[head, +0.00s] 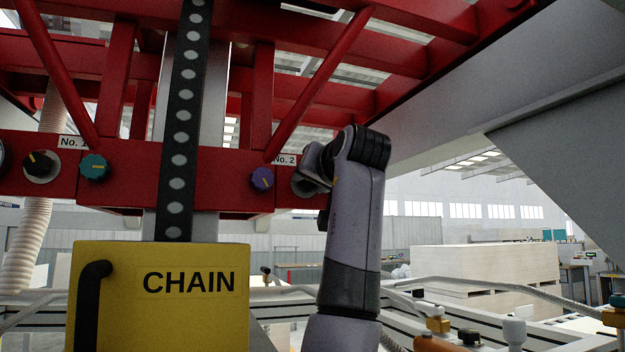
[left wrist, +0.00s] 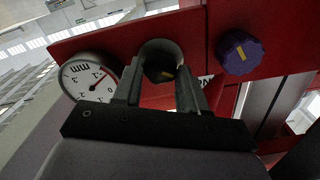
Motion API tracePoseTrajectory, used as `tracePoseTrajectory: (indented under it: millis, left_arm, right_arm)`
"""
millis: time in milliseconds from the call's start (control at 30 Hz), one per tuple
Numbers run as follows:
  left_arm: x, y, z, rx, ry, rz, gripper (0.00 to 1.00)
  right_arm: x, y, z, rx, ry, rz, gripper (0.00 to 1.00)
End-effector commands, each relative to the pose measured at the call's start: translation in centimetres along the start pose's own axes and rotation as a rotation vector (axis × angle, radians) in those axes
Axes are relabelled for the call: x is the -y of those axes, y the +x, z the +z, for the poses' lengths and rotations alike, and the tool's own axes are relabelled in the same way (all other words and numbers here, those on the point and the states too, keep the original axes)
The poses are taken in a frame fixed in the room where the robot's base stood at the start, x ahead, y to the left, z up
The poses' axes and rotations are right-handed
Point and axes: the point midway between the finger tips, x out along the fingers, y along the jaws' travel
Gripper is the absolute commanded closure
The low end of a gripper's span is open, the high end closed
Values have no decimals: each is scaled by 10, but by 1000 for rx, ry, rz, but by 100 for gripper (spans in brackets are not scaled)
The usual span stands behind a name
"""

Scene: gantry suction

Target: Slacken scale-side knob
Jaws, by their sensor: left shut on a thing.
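My left gripper (head: 312,168) is at the red beam beside the "No. 2" label in the head view, where its wrist hides most of the spot. In the left wrist view its two fingers (left wrist: 159,82) are shut on a black knob (left wrist: 158,71) with a yellow mark, set in a round grey collar. A white dial scale (left wrist: 88,76) marked "mm" with a red needle is just left of this knob. A purple knob (left wrist: 238,53) with a yellow mark sits to the right, clear of the fingers; it also shows in the head view (head: 262,178). My right gripper is not in view.
Station "No. 1" on the beam's left has a teal knob (head: 94,167) and a black knob (head: 38,163). A yellow "CHAIN" box (head: 160,300) and a black perforated strip (head: 180,130) stand left of my arm. Red braces cross above.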

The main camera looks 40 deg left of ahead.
Motion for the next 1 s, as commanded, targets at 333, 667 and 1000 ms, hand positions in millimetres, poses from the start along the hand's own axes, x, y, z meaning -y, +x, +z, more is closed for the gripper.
tracePoseTrajectory:
  millis: [333,667,1000]
  left_arm:
    - [0,0,0,2,-207,1,89]
    - [0,0,0,2,-276,1,89]
    - [0,0,0,2,-277,1,89]
  right_arm:
    - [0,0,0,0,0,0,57]
    - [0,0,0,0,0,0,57]
    - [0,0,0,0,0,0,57]
